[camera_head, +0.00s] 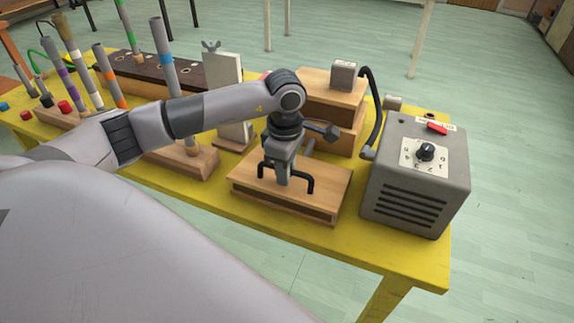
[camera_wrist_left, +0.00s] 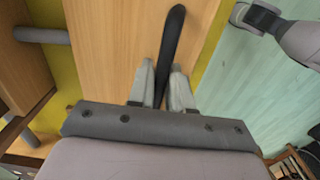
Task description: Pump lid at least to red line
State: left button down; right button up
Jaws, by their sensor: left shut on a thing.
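The wooden lid (camera_head: 325,193) is a light flat board with a black bar handle (camera_head: 309,183) on top, at the near middle of the yellow table. My left gripper (camera_head: 283,180) points down over the lid, with its fingers shut around the handle's bar. In the left wrist view the two grey fingertips (camera_wrist_left: 162,82) sit either side of the black handle (camera_wrist_left: 173,40), above the wood. A thin gap shows under the lid's near edge. I cannot make out a red line. Part of what looks like my right arm's end (camera_wrist_left: 262,18) shows at the upper right; its jaws are unclear.
A grey box (camera_head: 418,185) with a dial (camera_head: 425,152) and red switch (camera_head: 437,128) stands right of the lid. A stepped wooden block (camera_head: 333,105) with a dark hose (camera_head: 376,110) is behind. Coloured-band tubes (camera_head: 108,77) stand at the left. Bare yellow tabletop (camera_head: 300,237) lies in front.

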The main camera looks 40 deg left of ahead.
pick_arm(q)
jog(key=shift+s+f, duration=0.25)
jog(key=shift+f, duration=0.05)
jog(key=shift+s+d+f+b, duration=0.15)
jog(key=shift+s+f+b, duration=0.25)
jog(key=shift+f+b, duration=0.25)
jog(key=shift+w+r+p, duration=0.55)
jog(key=shift+r+p, duration=0.05)
jog(key=shift+r, duration=0.3)
jog(key=shift+w+r, duration=0.15)
jog(key=shift+r, duration=0.05)
